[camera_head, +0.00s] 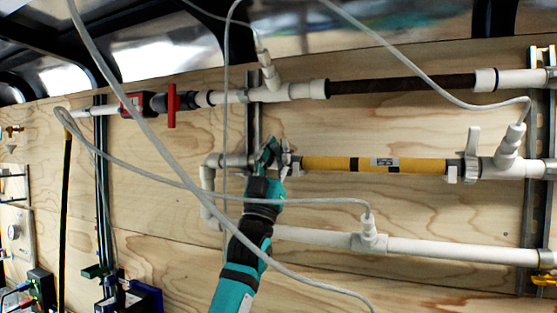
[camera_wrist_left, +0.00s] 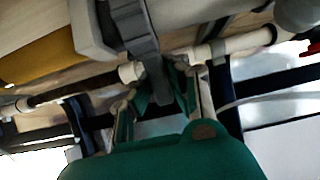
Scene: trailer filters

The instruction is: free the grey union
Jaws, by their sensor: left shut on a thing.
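The grey union (camera_head: 286,160) is at the left end of the yellow filter pipe (camera_head: 335,164), in the middle pipe run. It is partly hidden by my gripper. In the left wrist view the grey union (camera_wrist_left: 132,28) is large at the top, with a grey wing reaching down from it. My teal left gripper (camera_head: 272,153) reaches up from below and is shut on that wing; its fingertips (camera_wrist_left: 167,78) lie on either side of it in the wrist view. A similar grey fitting (camera_head: 471,160) with an upright wing sits at the yellow pipe's right end. My right gripper is not in view.
A dark pipe (camera_head: 400,86) runs above and a white pipe (camera_head: 450,250) below. A red valve handle (camera_head: 172,105) is at the upper left. Loose grey cables (camera_head: 165,160) cross in front of the wall and my arm. Bare plywood (camera_head: 420,205) shows between the pipes.

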